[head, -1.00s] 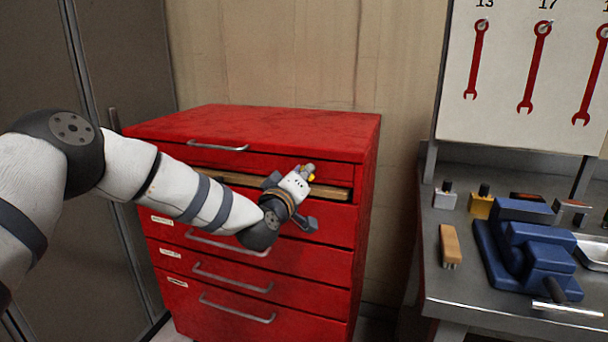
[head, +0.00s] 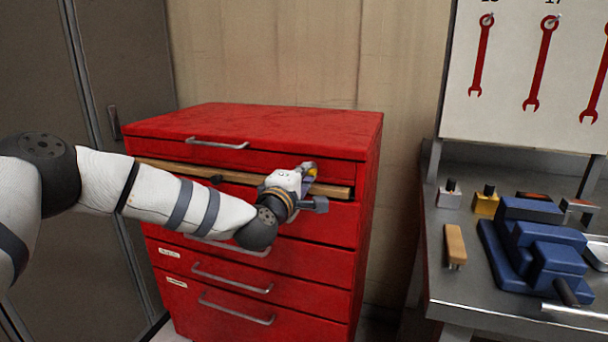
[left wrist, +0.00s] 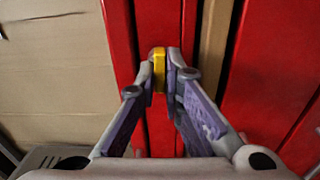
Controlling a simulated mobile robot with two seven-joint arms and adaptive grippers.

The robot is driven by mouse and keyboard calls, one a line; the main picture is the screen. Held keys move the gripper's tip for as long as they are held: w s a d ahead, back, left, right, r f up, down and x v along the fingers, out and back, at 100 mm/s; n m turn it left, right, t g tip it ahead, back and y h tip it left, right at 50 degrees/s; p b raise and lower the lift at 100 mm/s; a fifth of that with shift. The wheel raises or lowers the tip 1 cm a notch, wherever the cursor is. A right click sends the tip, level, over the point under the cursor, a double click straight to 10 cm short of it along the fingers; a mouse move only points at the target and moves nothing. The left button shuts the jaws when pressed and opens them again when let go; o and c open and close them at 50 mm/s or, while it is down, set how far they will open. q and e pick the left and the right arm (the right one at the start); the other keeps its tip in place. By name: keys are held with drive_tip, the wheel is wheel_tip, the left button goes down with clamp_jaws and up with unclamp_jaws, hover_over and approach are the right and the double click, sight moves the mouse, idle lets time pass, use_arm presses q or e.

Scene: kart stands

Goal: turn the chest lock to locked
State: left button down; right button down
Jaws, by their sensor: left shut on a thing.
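The red tool chest (head: 250,120) stands against the wall, with drawers and metal handles on its front. My left gripper (head: 312,172) is at the upper right of the chest front, near the wooden strip. In the left wrist view, its two fingers (left wrist: 165,92) are closed on a small yellow lock knob (left wrist: 159,68) on the red front. A bit of yellow also shows between the fingers in the head view. The lock's marking and turn position cannot be read. My right gripper is not seen.
A wooden strip (head: 335,190) runs across the chest front below the top drawer. To the right, a metal workbench (head: 440,280) holds a blue vise (head: 535,255), a wooden brush (head: 455,245) and small bottles. A grey cabinet (head: 120,60) stands at the left.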

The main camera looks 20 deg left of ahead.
use_arm(q)
drive_tip(key=shift+d+f+n, duration=0.1)
drive_tip(key=shift+n, duration=0.2)
drive_tip(key=c, duration=1.7)
unclamp_jaws()
drive_tip(key=s, duration=1.2)
drive_tip(key=shift+a, duration=0.25)
